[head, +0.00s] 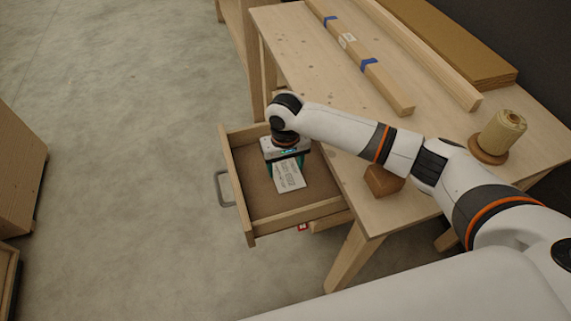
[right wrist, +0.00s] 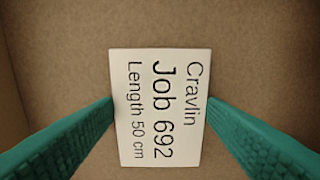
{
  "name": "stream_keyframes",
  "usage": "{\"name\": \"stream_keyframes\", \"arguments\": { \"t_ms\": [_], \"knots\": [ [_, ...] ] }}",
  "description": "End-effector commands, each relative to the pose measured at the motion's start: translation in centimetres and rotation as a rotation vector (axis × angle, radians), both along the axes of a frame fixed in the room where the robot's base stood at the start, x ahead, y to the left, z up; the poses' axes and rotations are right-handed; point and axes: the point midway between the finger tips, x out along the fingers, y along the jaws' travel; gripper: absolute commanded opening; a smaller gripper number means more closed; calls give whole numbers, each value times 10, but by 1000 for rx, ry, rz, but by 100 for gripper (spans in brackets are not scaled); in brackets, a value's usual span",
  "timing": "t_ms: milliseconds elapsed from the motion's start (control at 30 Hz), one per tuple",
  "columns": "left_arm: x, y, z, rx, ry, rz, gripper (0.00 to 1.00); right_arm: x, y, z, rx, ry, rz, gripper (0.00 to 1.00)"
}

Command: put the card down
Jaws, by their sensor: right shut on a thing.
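A white card (head: 288,176) is in the open drawer (head: 235,165) of the wooden table, below my right gripper (head: 287,168). In the right wrist view the card (right wrist: 160,108) reads "Cravlin", "Job 692", "Length 50 cm". The green fingers of my right gripper (right wrist: 160,108) are shut on the card's two side edges. The brown drawer bottom shows all around the card. I cannot tell whether the card touches the bottom. My left gripper is not in view.
The table top (head: 300,60) holds a long wooden piece with blue bands (head: 348,42), a plain wooden strip (head: 425,50), brown boards (head: 460,50), a twine spool (head: 502,132) and a small wooden block (head: 382,181). The drawer walls surround my right gripper.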

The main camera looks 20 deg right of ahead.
Motion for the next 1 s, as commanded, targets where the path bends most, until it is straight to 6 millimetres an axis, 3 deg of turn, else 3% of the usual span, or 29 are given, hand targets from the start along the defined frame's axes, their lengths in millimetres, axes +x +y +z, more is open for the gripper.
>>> {"name": "stream_keyframes", "arguments": {
  "t_ms": [300, 333, 433, 767, 1000],
  "knots": [
    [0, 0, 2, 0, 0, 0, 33, 0, 0, -2, 1, 0, -1, 45],
    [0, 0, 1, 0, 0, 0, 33, 0, 0, -2, 1, -1, 0, 71],
    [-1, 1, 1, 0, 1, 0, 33, 0, 0, -2, 1, -1, 0, 87],
    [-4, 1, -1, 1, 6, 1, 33, 0, 0, 0, 1, -2, 0, 88],
    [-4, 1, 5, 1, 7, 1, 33, 1, 1, 38, 3, -4, 0, 88]
  ]
}}
